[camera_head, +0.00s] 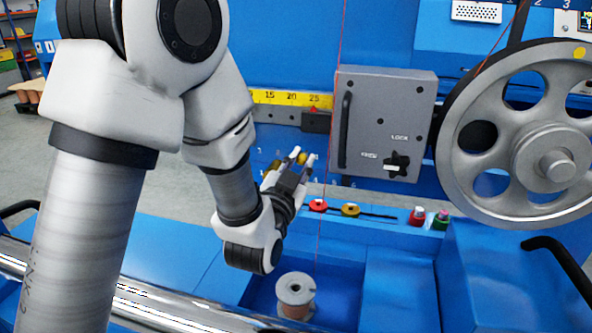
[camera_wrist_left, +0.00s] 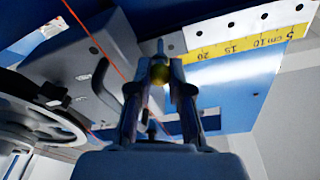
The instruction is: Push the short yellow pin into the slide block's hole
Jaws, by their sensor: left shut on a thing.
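My left gripper (camera_head: 300,157) is shut on a yellow pin (camera_head: 302,159), in front of the blue panel below the ruler. In the left wrist view the yellow pin head (camera_wrist_left: 160,74) sits between the fingertips (camera_wrist_left: 160,88), and its metal tip points away from the gripper. The grey slide block (camera_head: 385,105), with a black handle and a LOCK knob (camera_head: 397,164), is right of the gripper and apart from it. It also shows in the left wrist view (camera_wrist_left: 90,92). I cannot tell which dark spot is its hole. My right gripper is out of view.
A yellow ruler (camera_head: 270,97) runs left of the block. A large spoked wheel (camera_head: 460,120) stands at the right. A red pin (camera_head: 318,205) and another yellow one (camera_head: 350,209) sit on the ledge below. A spool (camera_head: 295,295) stands in the tray. A thin red line hangs beside the block.

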